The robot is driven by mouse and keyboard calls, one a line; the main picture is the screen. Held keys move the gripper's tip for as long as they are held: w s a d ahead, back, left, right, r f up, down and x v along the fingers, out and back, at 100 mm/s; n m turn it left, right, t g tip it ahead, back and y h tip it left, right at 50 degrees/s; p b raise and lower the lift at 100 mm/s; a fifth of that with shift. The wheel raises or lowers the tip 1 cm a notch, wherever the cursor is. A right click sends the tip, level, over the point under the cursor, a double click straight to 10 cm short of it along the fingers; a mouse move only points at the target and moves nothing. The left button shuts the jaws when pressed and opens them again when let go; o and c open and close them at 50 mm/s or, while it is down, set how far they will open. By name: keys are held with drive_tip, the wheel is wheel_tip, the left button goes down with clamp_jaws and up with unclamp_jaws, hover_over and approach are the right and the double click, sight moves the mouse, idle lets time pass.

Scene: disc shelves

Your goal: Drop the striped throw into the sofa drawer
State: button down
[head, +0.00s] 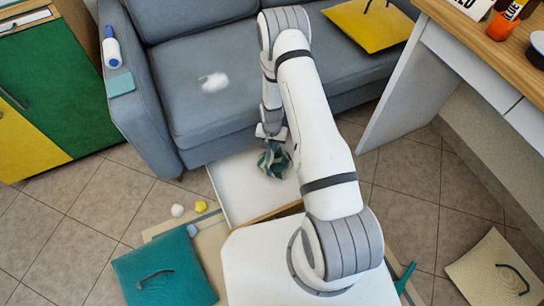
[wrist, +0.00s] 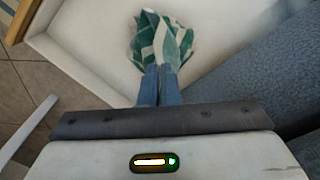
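The striped throw (head: 274,161), green and white and bunched up, is at the tips of my gripper (head: 271,136). In the wrist view the throw (wrist: 160,38) fans out beyond my gripper (wrist: 160,72), whose two blue fingers are close together with the cloth at their tips. The white sofa drawer (head: 236,187) is pulled out from under the grey sofa (head: 205,95). The throw is over the drawer's inside; whether it touches the drawer floor I cannot tell. The drawer (wrist: 90,62) also fills much of the wrist view. My arm hides its right part.
A white crumpled thing (head: 213,82) and a yellow folder (head: 370,25) lie on the sofa. A desk (head: 470,40) stands right.

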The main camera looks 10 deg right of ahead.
wheel_tip(320, 180, down, 9)
drive_tip(key=b, duration=0.4)
drive_tip(key=shift+a+b, duration=0.15)
drive_tip(key=shift+b, duration=0.15)
drive_tip(key=shift+s, duration=0.1)
drive_tip(key=shift+c, duration=1.4)
unclamp_jaws()
drive_tip(key=shift+r, duration=0.1)
wheel_tip(320, 180, up, 5)
drive_tip(key=p, duration=0.3)
drive_tip(key=shift+r, duration=0.15)
